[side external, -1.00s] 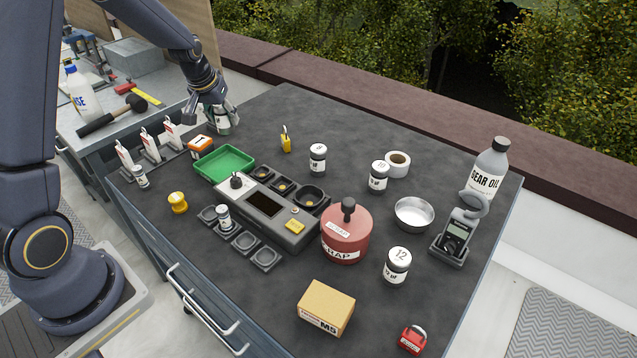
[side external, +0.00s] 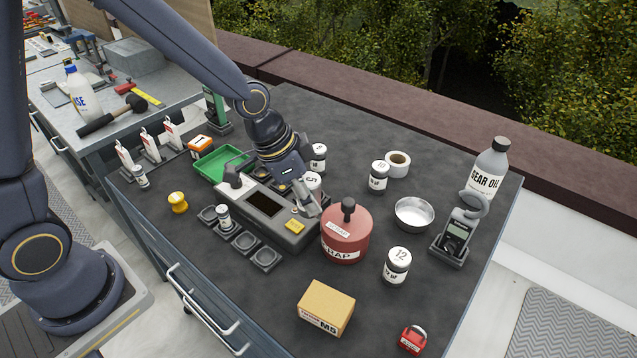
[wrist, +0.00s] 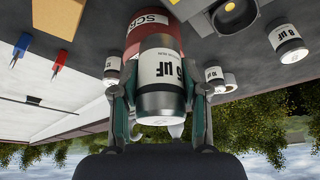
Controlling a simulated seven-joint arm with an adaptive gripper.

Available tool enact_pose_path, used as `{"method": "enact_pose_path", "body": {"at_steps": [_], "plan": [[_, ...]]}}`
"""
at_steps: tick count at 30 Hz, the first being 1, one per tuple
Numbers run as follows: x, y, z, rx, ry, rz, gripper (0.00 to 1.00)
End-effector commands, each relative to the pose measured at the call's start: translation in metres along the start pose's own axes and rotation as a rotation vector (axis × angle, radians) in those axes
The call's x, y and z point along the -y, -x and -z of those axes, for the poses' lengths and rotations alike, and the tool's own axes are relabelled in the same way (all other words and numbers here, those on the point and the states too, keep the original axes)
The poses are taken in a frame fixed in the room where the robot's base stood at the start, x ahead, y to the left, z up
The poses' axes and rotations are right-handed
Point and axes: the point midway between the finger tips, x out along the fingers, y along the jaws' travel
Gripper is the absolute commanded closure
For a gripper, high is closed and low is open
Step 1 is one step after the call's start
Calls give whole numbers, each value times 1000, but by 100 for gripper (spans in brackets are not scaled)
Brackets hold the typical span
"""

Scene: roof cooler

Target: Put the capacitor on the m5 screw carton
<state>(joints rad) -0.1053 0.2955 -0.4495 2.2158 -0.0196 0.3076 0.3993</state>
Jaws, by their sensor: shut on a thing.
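My gripper (side external: 306,198) is shut on a capacitor, a white-and-dark can (side external: 314,181), above the right end of the grey tester. A tan box at the upper left of the wrist view (wrist: 57,16) appears to be the same carton. My gripper is well apart from it, farther back.
A red scrap pot (side external: 345,238) stands close to my gripper, between it and the carton. The grey tester (side external: 262,222) lies beneath. Other capacitors (side external: 397,265), a metal bowl (side external: 414,213) and a red padlock-like item (side external: 412,340) stand to the right. Bench left of the carton is clear.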

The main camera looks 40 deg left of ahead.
Motion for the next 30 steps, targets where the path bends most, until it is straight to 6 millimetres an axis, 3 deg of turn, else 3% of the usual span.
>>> {"method": "enact_pose_path", "body": {"at_steps": [1,3,6,10,15,30], "plan": [[-29,0,4,-2,-76,-31,94],[-64,1,6,-6,-168,-69,94],[-104,4,5,-10,-267,-112,94],[-137,7,4,-15,-347,-146,94],[-154,-5,-2,-17,-387,-163,94],[-152,-65,-25,-19,-385,-160,94]]}}
